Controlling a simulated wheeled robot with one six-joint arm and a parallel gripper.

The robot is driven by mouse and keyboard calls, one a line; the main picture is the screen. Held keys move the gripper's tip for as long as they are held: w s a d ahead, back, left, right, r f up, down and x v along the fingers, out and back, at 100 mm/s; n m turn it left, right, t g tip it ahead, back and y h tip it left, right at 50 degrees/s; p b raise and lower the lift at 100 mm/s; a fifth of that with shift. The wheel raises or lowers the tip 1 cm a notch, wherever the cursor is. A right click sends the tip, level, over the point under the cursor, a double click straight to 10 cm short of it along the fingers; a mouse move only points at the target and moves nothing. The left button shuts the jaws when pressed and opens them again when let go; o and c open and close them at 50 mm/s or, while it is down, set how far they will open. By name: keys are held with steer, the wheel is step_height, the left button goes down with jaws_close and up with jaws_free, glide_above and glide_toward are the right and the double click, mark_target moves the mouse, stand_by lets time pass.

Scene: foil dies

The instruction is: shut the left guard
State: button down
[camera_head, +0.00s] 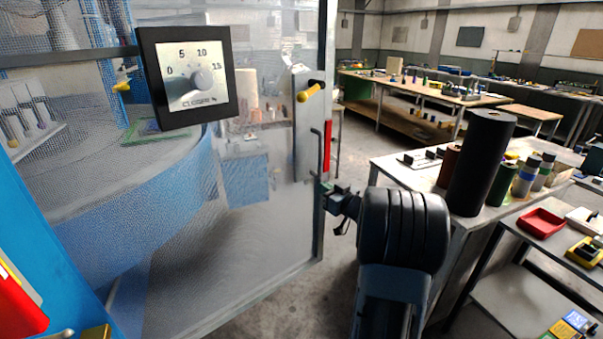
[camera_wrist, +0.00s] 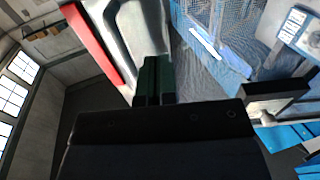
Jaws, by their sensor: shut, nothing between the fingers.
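The left guard (camera_head: 265,215) is a see-through mesh panel in a grey frame, filling much of the left half of the head view. Its upright frame edge (camera_head: 323,225) stands away from the blue machine post at the lower left. A dark bar handle (camera_head: 316,150) runs up near that edge. My gripper (camera_head: 326,188) is shut and empty at the lower end of the handle, by the frame edge. I cannot tell whether it touches. In the wrist view, the closed fingers (camera_wrist: 153,80) point toward a pale grey surface beside a red strip (camera_wrist: 92,45).
A dial box (camera_head: 186,78) stands in front of the mesh. A yellow-tipped knob (camera_head: 309,92) juts near the guard's edge. To the right, a bench (camera_head: 400,172) carries a black roll (camera_head: 481,160) and smaller rolls, close to my arm. Bare floor lies below the guard.

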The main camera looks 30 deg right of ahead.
mark_target(297, 171)
steer(key=w, duration=0.3)
steer(key=w+a+p, duration=0.1)
steer(key=w, duration=0.3)
steer(key=w+p, duration=0.1)
steer(key=w, duration=0.3)
steer(key=shift+w+a, duration=0.2)
steer(key=shift+a, duration=0.2)
steer(key=shift+r, duration=0.1)
